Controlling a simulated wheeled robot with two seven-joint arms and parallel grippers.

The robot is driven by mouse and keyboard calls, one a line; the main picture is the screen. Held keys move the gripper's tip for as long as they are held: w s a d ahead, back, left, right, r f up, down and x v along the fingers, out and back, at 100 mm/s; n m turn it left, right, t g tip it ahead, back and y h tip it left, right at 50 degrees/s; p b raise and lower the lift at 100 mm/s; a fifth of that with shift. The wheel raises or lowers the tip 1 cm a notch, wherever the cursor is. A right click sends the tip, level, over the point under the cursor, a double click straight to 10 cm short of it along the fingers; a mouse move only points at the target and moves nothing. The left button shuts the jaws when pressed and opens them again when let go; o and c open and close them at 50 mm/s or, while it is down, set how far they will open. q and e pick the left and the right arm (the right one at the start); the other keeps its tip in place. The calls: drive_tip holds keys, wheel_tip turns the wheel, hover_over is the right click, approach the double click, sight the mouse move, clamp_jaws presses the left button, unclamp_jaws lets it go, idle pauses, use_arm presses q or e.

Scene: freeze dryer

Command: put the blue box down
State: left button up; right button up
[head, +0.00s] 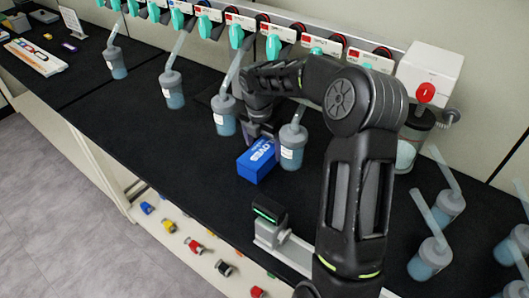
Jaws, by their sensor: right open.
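The blue box (257,164), with white lettering on its side, sits on the black bench top (190,150) near the middle of the head view. My right gripper (262,139) is open, just above the far end of the box. Its fingers are dark and small, and I cannot tell whether they touch the box. My left gripper is not in view.
A clear flask with a blue-grey lower part (292,153) stands close to the right of the box. Another flask (224,121) stands behind left. The freeze dryer's row of valves (240,25) runs along the back. Bench left of the box is clear.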

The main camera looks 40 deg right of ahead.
sight(264, 148)
drive_tip(key=r, duration=0.4)
drive_tip(key=shift+s+a+r, duration=0.1)
drive_tip(key=shift+a, duration=0.15)
drive_tip(key=shift+o, duration=0.4)
